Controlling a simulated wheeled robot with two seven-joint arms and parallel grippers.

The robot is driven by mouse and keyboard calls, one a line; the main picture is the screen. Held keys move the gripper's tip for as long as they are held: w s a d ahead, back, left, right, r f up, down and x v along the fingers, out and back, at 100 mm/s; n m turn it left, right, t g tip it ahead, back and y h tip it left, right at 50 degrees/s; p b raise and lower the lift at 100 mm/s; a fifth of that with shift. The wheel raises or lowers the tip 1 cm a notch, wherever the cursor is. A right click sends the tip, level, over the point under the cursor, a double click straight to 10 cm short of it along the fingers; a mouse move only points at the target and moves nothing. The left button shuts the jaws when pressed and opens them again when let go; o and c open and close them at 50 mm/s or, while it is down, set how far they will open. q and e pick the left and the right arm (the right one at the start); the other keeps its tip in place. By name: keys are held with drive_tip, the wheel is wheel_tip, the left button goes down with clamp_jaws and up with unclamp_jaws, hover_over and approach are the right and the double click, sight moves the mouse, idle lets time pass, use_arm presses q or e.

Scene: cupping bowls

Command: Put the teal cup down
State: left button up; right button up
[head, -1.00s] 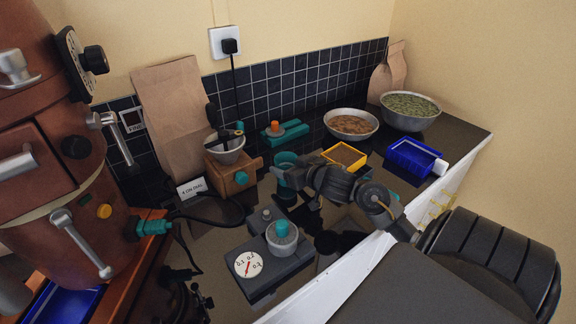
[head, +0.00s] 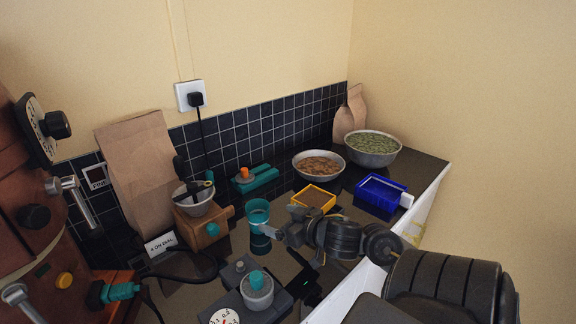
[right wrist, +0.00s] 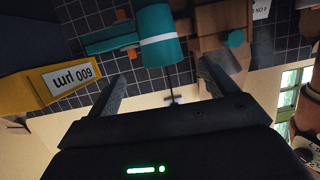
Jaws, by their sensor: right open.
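The teal cup (head: 258,212) stands upright on the dark glossy counter, with its reflection below it. In the right wrist view the cup (right wrist: 158,38), teal with a white band, shows upside down beyond my fingertips. My right gripper (head: 272,233) is open and empty, just to the right and near side of the cup. In the right wrist view its two fingers (right wrist: 160,76) are spread wide, with a gap between them and the cup. My left gripper is not in view.
A wooden grinder (head: 203,228) stands left of the cup and a scale-like grey device (head: 257,293) in front.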

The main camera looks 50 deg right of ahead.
drive_tip(key=shift+v, duration=1.4)
